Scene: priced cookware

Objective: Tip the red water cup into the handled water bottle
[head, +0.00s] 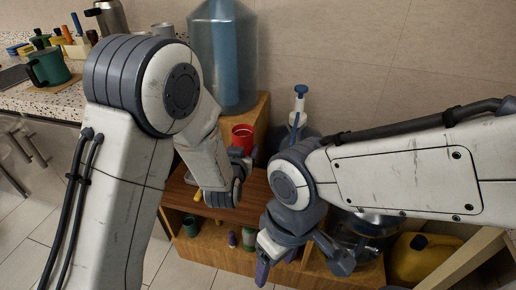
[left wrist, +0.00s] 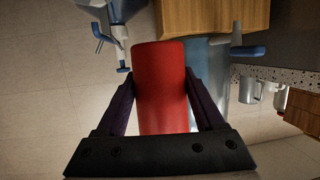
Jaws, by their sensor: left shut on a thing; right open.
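The red cup (head: 242,137) is in my left gripper (head: 243,160), beside the wooden stand; my arm hides its lower part. In the left wrist view the red cup (left wrist: 160,85) lies between both fingers (left wrist: 162,110), which close on its sides. It looks roughly upright in the head view; its contents cannot be seen. A large translucent blue bottle (head: 222,50) stands behind it; it also shows in the left wrist view (left wrist: 211,70). A second bottle with a blue-and-white pump (head: 298,105) stands to the right, partly hidden. I cannot tell which bottle is the handled one. My right gripper (head: 302,262) is open and empty, lower right.
A wooden shelf unit (head: 240,205) with small items below stands under my grippers. A speckled counter (head: 15,95) at left holds a green mug (head: 48,68) and a metal pot (head: 108,18). A yellow container (head: 415,260) sits at lower right.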

